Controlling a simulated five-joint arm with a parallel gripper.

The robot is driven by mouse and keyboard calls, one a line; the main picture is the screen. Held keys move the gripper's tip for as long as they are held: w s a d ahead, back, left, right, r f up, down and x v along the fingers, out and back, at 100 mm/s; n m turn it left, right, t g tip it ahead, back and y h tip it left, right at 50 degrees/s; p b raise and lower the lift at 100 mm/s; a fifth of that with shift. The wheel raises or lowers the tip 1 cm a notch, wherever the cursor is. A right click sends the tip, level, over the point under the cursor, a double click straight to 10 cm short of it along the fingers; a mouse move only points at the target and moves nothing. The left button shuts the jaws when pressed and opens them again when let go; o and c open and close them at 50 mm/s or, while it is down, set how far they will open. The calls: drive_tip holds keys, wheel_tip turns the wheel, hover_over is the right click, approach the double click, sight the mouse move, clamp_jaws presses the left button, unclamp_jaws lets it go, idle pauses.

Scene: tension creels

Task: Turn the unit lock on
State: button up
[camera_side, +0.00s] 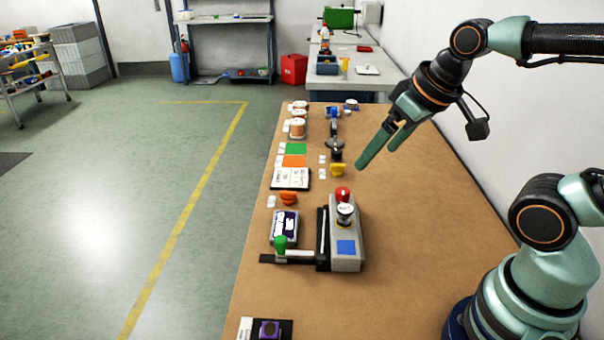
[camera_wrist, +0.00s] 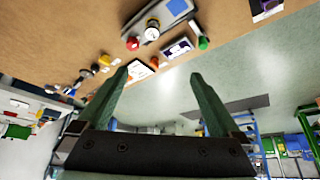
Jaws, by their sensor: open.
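No part is legibly marked as the unit lock, so I cannot tell which control it is. A grey unit (camera_side: 347,258) on the brown table carries a red button (camera_side: 342,193), a round white-and-black dial (camera_side: 345,213) and a blue square (camera_side: 346,247). An orange knob (camera_side: 288,198) and a yellow knob (camera_side: 338,170) stand beside small white labels. A green-topped handle (camera_side: 280,243) stands on a black bar. My gripper (camera_side: 376,157) is open and empty, above the table, right of the yellow knob. In the wrist view the red button (camera_wrist: 132,43) shows beyond the fingers.
A dark-framed display (camera_side: 284,228) lies left of the grey unit. Copper spools (camera_side: 298,129), green and orange squares (camera_side: 295,149) and a black fitting (camera_side: 334,147) stand farther back. A purple block (camera_side: 269,329) sits at the near edge.

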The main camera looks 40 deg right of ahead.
drive_tip(key=shift+w+r, duration=0.15)
drive_tip(key=shift+w, duration=0.05)
drive_tip(key=c, duration=0.9)
drive_tip(key=shift+o, duration=0.2)
drive_tip(key=n+g, duration=0.6)
drive_tip(key=n, duration=0.2)
hover_over(288, 192)
wheel_tip(288, 192, down, 12)
wheel_tip(288, 192, down, 12)
drive_tip(key=shift+w+d+r, duration=0.1)
clamp_jaws()
